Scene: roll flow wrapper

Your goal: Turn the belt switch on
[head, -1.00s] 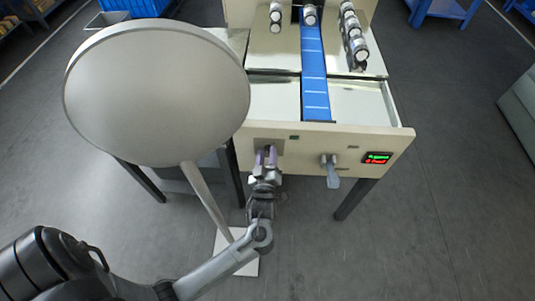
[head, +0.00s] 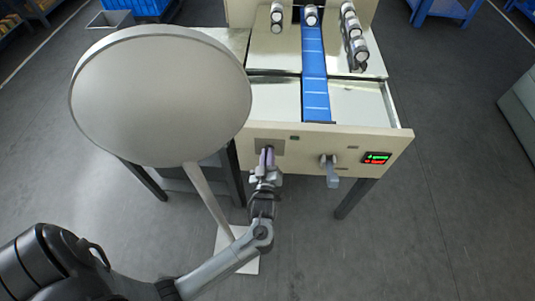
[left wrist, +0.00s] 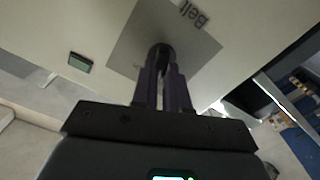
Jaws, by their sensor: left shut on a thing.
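The belt switch is a dark round knob (left wrist: 160,52) on a grey plate marked "Belt" (left wrist: 199,40) in the left wrist view. The plate also shows on the front panel of the machine in the head view (head: 277,146). My left gripper (head: 266,156) is at the plate, its fingers closed together on the knob. In the left wrist view its two dark fingers (left wrist: 163,75) cover the lower part of the knob, so which way the knob points is hard to tell. My right gripper is not in view.
A large round grey disc on a post (head: 160,95) stands left of my gripper. The blue belt (head: 315,75) runs above the panel.

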